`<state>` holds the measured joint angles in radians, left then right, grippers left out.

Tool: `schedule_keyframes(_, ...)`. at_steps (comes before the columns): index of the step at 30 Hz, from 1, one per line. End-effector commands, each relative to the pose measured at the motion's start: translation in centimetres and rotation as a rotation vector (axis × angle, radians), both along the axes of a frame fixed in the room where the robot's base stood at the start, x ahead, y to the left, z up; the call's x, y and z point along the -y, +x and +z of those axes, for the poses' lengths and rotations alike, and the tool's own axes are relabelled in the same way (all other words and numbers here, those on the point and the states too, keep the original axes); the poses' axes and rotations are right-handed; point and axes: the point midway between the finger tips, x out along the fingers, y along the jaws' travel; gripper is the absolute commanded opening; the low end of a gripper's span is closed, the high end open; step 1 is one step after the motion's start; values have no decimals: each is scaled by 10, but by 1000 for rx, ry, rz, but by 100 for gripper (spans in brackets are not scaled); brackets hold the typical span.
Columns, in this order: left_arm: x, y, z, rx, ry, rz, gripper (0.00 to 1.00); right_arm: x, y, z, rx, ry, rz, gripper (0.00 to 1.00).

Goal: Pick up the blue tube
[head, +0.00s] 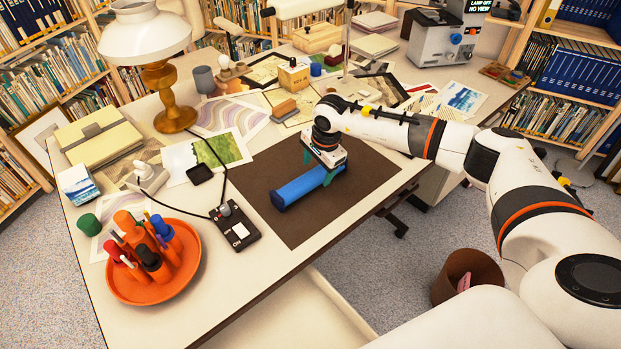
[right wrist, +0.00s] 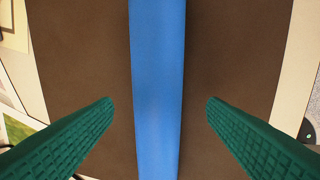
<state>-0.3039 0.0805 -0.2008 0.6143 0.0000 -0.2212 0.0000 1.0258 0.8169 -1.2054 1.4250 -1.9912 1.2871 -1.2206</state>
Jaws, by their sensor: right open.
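The blue tube (head: 301,187) lies flat on a brown mat (head: 262,166) on the desk, with a dark cap at its near left end. My right gripper (head: 322,170) is over the tube's far right part, fingers pointing down. In the right wrist view the tube (right wrist: 157,90) runs straight between the two green fingers of the open gripper (right wrist: 158,103). A gap of brown mat shows on each side, so neither finger appears to touch it. The tube's far end is partly hidden by the gripper in the head view. My left gripper is not in view.
An orange tray (head: 190,275) with pens and a black control box (head: 235,228) stand left of the mat. A lamp (head: 165,85), prints (head: 222,150) and small blocks (head: 283,108) crowd the back. The mat's front and right are clear.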

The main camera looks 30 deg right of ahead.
Motion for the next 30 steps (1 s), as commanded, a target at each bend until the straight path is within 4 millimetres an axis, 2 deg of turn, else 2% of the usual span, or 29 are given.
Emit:
schedule_keyframes(3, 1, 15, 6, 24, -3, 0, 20, -2, 5, -18, -3, -1, 0, 66)
schedule_keyframes(6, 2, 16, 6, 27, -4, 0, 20, -2, 7, -29, -2, 0, 0, 66)
schedule_keyframes(15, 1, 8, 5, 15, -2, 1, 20, -2, 9, -34, 0, 0, 1, 66)
schedule_keyframes(24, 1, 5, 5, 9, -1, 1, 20, -2, 9, -33, 0, 0, 0, 17)
schedule_keyframes(25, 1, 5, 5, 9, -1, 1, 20, -2, 9, -33, 1, 0, 0, 14)
schedule_keyframes(30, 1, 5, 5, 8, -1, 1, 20, -2, 9, -33, 1, 0, 0, 14)
